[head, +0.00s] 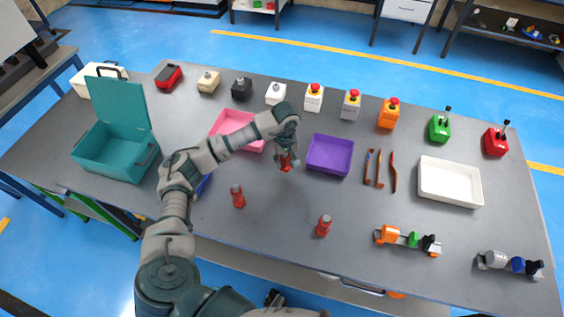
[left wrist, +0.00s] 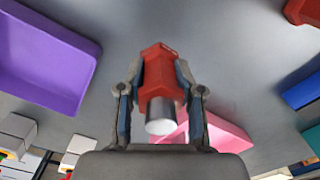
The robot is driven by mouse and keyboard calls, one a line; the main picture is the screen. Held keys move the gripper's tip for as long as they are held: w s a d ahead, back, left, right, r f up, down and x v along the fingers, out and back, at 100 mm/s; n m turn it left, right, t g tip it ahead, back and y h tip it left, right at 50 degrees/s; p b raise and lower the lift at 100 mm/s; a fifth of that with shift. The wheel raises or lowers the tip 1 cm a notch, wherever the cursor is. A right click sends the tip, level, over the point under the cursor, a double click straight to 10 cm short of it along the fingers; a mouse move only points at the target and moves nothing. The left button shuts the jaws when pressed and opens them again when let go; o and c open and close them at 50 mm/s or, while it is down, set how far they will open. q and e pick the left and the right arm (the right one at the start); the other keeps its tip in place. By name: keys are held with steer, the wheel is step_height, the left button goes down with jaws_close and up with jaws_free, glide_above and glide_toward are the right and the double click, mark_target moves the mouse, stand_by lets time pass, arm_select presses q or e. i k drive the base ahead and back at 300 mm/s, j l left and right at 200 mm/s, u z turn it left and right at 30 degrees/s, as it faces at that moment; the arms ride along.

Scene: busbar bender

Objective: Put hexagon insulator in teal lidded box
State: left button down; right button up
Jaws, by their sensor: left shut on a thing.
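My left gripper (head: 285,152) is shut on a red hexagon insulator (head: 286,162), between the pink and purple bins. In the left wrist view the insulator (left wrist: 158,72) sits between the two fingers, its grey metal end toward the camera. I cannot tell whether it touches the table. The teal lidded box (head: 110,153) stands at the left of the table with its lid (head: 122,101) raised. Two more red insulators stand on the table, one near the middle (head: 238,197) and one nearer the front edge (head: 323,227). My right gripper is not in view.
A pink bin (head: 221,122) is partly behind my left arm, and a blue item (head: 203,185) is mostly hidden by it. A purple bin (head: 330,154) is close right of the gripper. Switch boxes line the back edge. A white tray (head: 450,183) stands right.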

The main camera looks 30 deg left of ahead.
mark_target(122, 157)
steer(key=k, duration=0.95)
